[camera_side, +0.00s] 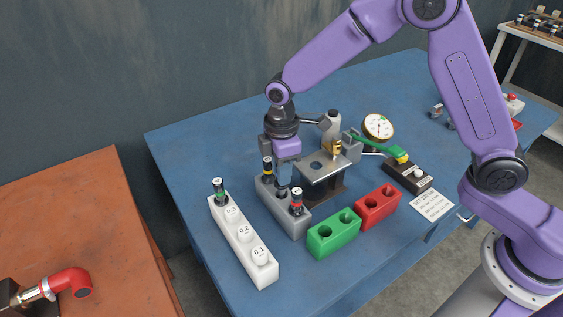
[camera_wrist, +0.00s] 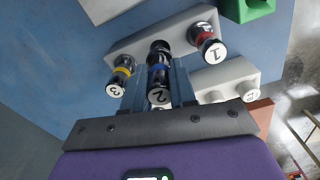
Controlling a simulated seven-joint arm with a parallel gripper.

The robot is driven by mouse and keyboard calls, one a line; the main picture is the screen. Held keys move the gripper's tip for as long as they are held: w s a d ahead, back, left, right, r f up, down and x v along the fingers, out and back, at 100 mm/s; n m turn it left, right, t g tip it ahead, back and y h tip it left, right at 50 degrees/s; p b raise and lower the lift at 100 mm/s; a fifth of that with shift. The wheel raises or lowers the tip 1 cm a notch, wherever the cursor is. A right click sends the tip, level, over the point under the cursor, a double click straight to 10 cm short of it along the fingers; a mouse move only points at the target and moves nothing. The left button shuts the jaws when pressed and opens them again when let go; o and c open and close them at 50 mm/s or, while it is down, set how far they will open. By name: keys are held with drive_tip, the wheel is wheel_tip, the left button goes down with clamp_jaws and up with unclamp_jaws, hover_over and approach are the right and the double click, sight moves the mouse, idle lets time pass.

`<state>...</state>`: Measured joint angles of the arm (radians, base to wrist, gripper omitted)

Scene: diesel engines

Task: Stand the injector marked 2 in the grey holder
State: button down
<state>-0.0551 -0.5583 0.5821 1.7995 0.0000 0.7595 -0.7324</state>
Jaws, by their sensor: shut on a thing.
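The grey holder (camera_side: 297,225) stands near the middle of the blue table and also shows in the wrist view (camera_wrist: 182,32). My gripper (camera_side: 283,188) is above its middle, pointing down. In the wrist view my gripper (camera_wrist: 158,82) is shut on the injector marked 2 (camera_wrist: 159,96), which has a blue band. Its lower end lines up with the holder's middle; I cannot tell how deep it sits. The injector marked 3 (camera_wrist: 116,88), yellow band, and the injector marked 1 (camera_wrist: 211,50), red band, stand at the holder's two ends. In the side view my fingers hide most of injector 2.
A white block (camera_side: 262,272) with caps marked 0.3, 0.2 and 0.1 and a green-banded injector (camera_side: 220,190) stands left of the holder. A green block (camera_side: 334,240) and a red block (camera_side: 377,207) stand to the right. A metal fixture (camera_side: 325,185) stands close behind.

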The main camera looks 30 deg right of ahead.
drive_tip(key=shift+f, duration=1.55)
drive_tip(key=shift+f, duration=0.1)
drive_tip(key=c, duration=0.5)
unclamp_jaws()
drive_tip(key=shift+r, duration=4.05)
